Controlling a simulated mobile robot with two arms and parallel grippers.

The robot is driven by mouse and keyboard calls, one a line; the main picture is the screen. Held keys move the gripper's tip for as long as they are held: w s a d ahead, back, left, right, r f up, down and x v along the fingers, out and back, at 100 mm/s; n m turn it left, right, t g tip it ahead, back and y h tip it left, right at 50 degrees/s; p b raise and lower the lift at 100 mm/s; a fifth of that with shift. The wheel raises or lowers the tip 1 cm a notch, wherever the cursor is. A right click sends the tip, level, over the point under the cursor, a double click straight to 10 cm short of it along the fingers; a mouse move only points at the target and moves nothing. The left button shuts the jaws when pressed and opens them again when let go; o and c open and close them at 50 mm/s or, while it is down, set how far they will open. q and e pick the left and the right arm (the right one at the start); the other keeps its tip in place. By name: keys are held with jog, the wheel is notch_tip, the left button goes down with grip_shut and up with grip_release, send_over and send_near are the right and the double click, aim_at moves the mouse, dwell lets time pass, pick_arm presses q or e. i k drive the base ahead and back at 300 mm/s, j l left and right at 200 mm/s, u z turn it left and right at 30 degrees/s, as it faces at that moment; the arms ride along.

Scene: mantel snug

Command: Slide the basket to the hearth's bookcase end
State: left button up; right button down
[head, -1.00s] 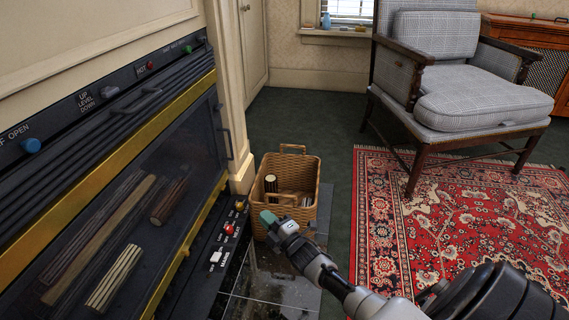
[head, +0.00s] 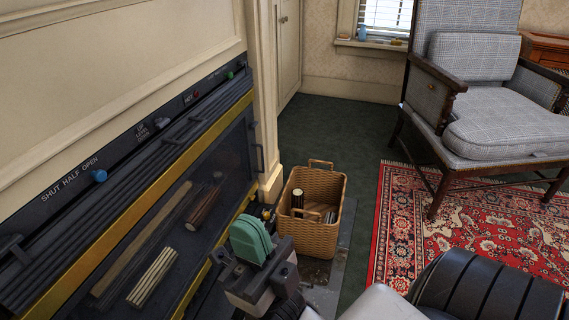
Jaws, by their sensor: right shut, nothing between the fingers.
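The wicker basket (head: 316,238) stands upright at the far end of the hearth slab (head: 348,246), beside the foot of the cream surround. It has a loop handle on its far rim and holds log pieces (head: 297,199). My right gripper (head: 250,238), with green finger pads, is shut and empty. It is on the near left side of the basket, in front of the fireplace, apart from the basket in the picture. It and my arm hide much of the near hearth. My left gripper is out of view. I cannot make out a bookcase.
The black fireplace front (head: 170,210) with its brass strip and knobs runs along the left. A patterned red rug (head: 430,240) and a checked armchair (head: 490,120) are at the right. Dark green carpet (head: 335,130) is clear beyond the basket.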

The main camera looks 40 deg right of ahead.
aim_at(325, 190)
jog(key=l+u, duration=0.4)
jog(key=l, duration=0.3)
jog(key=l+u, duration=0.4)
jog(key=l, duration=0.8)
jog(key=k+l, duration=0.15)
jog(key=l, duration=0.35)
jog(key=l+u, duration=0.1)
jog(key=l, duration=0.45)
jog(key=k+l, duration=0.15)
jog(key=l, duration=0.85)
jog(key=k+u, duration=0.05)
